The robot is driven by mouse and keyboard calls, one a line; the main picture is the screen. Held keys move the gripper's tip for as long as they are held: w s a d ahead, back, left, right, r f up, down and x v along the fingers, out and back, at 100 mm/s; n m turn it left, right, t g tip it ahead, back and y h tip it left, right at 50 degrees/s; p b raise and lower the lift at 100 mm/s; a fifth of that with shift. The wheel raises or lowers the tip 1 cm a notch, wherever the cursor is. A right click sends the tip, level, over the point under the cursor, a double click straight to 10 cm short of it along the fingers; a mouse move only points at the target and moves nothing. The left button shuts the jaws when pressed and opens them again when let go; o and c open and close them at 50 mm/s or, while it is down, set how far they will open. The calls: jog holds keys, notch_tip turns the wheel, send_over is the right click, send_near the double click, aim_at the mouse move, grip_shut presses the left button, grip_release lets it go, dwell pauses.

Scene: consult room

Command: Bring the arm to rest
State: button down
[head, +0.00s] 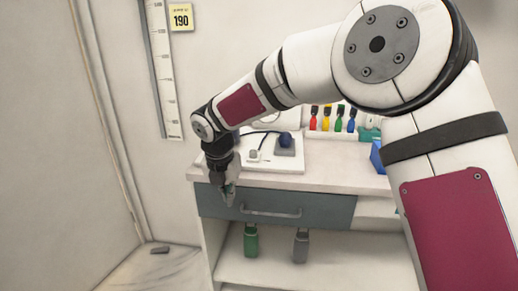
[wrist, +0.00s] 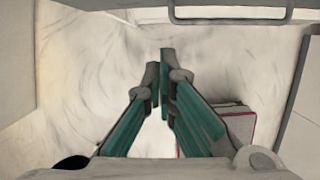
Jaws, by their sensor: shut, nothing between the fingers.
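My arm reaches from the right of the head view across the counter, bent at the elbow. My gripper (head: 229,198) hangs pointing down in front of the left part of the grey drawer front (head: 330,212), left of its handle (head: 271,211). In the wrist view the fingers of my gripper (wrist: 160,68) are closed together with nothing between them, above the pale floor. The handle also shows along the top of the wrist view (wrist: 230,20). I cannot tell from the head view how wide the gap between the gripper and the drawer front is.
The counter (head: 335,180) holds a white board (head: 288,165) with a dark blue ball, and several colour-capped bottles. A green bottle (head: 251,240) and a grey bottle (head: 301,246) stand on the shelf below.

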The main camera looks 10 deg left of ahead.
jog(key=s+d+r+m+h+p, duration=0.1)
jog(key=s+d+r+m+p, duration=0.1)
jog(key=s+d+r+m, duration=0.35)
jog(key=s+d+r+m+p, duration=0.1)
jog(key=s+d+r+m, duration=0.2)
jog(key=d+r+m, duration=0.35)
jog(key=s+d+r+m+h+p, duration=0.1)
jog(key=s+d+r+m+p, duration=0.2)
jog(key=d+r, duration=0.5)
jog(key=s+d+r+m+p, duration=0.1)
jog(key=s+d+m, duration=0.3)
jog(key=s+m, duration=0.2)
jog(key=s+d+r+m+t+y+p, duration=0.1)
jog(key=s+d+m, duration=0.4)
jog(key=s, duration=0.5)
jog(key=s+d+r+m+y+p, duration=0.1)
jog(key=s+d+m, duration=0.3)
jog(key=s+m, duration=0.5)
jog(key=shift+d+r+p, duration=0.2)
jog(key=shift+r+p, duration=0.3)
jog(key=shift+p, duration=0.2)
